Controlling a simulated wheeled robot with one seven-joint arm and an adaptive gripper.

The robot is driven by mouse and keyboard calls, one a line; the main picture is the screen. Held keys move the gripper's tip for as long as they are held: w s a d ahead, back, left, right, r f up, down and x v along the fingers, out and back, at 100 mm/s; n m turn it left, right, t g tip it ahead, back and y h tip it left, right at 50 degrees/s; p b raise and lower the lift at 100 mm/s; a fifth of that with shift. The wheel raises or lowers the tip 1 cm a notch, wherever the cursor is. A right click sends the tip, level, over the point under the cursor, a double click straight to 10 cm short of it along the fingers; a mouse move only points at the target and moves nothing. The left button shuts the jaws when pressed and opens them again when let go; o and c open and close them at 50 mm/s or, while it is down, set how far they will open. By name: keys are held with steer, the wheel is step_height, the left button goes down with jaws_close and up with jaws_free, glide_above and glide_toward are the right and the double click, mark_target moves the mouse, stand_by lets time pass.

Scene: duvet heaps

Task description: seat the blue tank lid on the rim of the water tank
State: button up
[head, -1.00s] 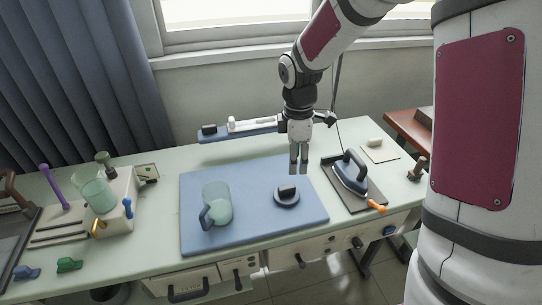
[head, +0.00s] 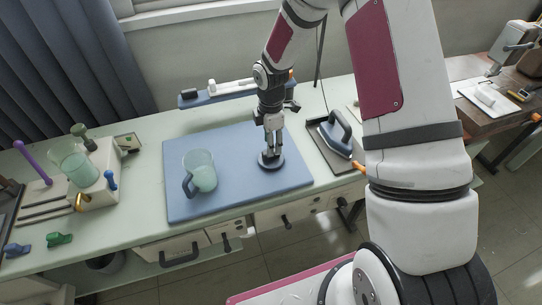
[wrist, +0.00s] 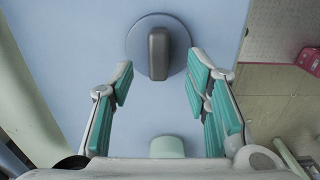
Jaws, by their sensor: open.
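The dark blue-grey round lid (head: 276,164) lies flat on the blue mat, right of the clear jug-like tank (head: 202,160). The tank stands upright on the mat, its top uncovered and its dark blue handle towards the front left. My gripper (head: 270,150) points down just above the lid, hiding part of it. In the wrist view the lid (wrist: 179,35) is near the top, its grey bar handle (wrist: 158,55) upright in the picture. My gripper (wrist: 160,75) is open and empty, with a finger on each side below the disc.
An iron (head: 338,132) sits on a dark pad right of the mat (head: 235,195). A second clear vessel (head: 70,160) stands by a white block (head: 100,190) at the left. A blue board (head: 225,95) lies behind the mat. The mat around the tank is clear.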

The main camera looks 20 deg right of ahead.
steer(key=shift+w+f+p, duration=0.1)
steer(key=shift+f+p, duration=0.35)
steer(key=shift+f, duration=2.15)
jaws_close()
